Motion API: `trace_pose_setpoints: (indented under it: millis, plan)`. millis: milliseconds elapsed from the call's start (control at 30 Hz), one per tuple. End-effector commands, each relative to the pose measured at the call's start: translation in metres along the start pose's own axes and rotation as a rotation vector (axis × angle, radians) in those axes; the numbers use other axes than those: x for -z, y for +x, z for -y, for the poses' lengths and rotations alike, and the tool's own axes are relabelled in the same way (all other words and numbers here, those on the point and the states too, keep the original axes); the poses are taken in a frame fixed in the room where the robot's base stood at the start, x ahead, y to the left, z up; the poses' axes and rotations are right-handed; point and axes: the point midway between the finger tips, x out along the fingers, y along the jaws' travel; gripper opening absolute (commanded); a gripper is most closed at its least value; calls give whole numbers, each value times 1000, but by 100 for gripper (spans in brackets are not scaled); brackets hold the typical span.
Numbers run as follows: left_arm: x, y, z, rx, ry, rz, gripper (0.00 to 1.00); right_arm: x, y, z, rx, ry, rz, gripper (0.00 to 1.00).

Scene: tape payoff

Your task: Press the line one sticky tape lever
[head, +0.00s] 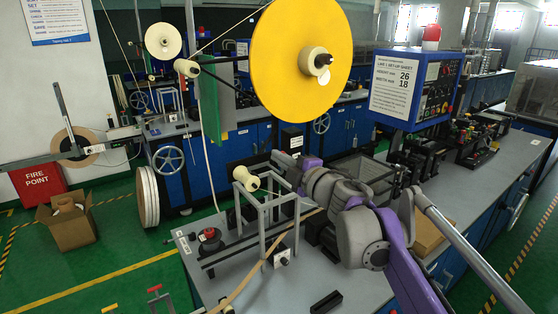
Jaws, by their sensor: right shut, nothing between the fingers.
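A grey lever arm (63,103) stands up beside a brown tape roll (77,147) at the far left. The frame does not make clear whether this is the line one sticky tape lever. A large yellow reel (300,58) with a cream hub hangs above the near bench. A sheet reading LINE 1 (395,87) is fixed to the blue control panel. My right gripper (279,163) is shut and empty over the bench, below the yellow reel and near a cream roller (246,178). Its fingertips are small and partly hard to make out. My left gripper is not in view.
The near grey bench (270,295) carries a metal frame (265,217), a red button (209,234) and a black block (326,302). A tape strand runs past the frame. A cardboard box (68,228) and a red fire box (37,182) stand at left.

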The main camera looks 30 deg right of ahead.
Motion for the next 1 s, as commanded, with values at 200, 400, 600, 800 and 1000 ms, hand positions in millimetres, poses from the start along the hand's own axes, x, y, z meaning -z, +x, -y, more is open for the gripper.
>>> trace_pose_setpoints:
  millis: [200,400,600,800,1000]
  plan:
    - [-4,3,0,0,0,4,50,-2,0,-1,0,36,0,0]
    - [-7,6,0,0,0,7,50,-5,0,-2,0,75,0,0]
    - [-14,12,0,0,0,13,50,-10,0,-2,0,149,1,0]
    - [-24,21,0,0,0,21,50,-19,0,-4,1,292,2,0]
    - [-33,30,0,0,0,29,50,-31,0,-6,0,482,2,0]
